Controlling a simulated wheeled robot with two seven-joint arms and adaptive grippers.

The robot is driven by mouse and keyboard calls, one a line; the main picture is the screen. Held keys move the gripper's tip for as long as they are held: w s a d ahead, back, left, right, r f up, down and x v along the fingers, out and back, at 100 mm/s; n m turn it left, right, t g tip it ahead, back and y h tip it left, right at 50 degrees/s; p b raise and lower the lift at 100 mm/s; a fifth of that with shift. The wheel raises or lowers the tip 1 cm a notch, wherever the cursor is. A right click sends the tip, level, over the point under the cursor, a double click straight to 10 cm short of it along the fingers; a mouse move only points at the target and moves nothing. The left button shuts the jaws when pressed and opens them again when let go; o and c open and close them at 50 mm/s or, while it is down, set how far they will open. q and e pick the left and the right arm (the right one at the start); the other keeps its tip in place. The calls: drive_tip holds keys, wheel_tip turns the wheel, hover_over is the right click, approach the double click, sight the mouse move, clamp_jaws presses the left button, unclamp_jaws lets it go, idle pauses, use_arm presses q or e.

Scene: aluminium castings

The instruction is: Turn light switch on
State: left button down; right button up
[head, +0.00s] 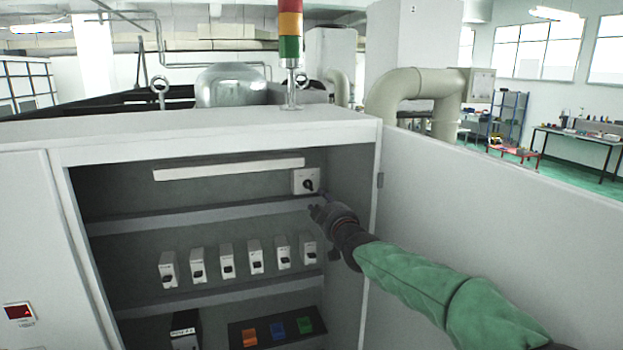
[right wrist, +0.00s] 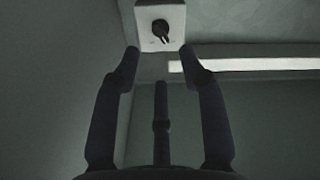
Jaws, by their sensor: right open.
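The light switch (head: 306,182) is a small pale box with a black rotary knob, on the back wall inside the open cabinet, at the upper right. In the right wrist view the switch (right wrist: 160,27) is at the top middle, with its black knob tilted. My right gripper (head: 318,210) is just below the switch in the head view. In the right wrist view its dark fingers (right wrist: 158,62) are spread, empty and apart from the knob. I cannot tell the exact gap to the switch. My left gripper is not in view.
A pale unlit light bar (head: 230,169) runs left of the switch. Below are shelves with several breakers (head: 227,261) and coloured parts (head: 277,329). The cabinet's open door (head: 480,200) stands to the right of my right arm. A signal tower (head: 290,35) stands on top.

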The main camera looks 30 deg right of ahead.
sight(311, 186)
drive_tip(key=p+x, duration=0.1)
drive_tip(key=x, duration=0.2)
drive_tip(key=p+x, duration=0.1)
drive_tip(key=x, duration=0.3)
drive_tip(key=r+p+x, duration=0.1)
drive_tip(key=x, duration=0.2)
drive_tip(key=shift+w+d, duration=0.3)
clamp_jaws()
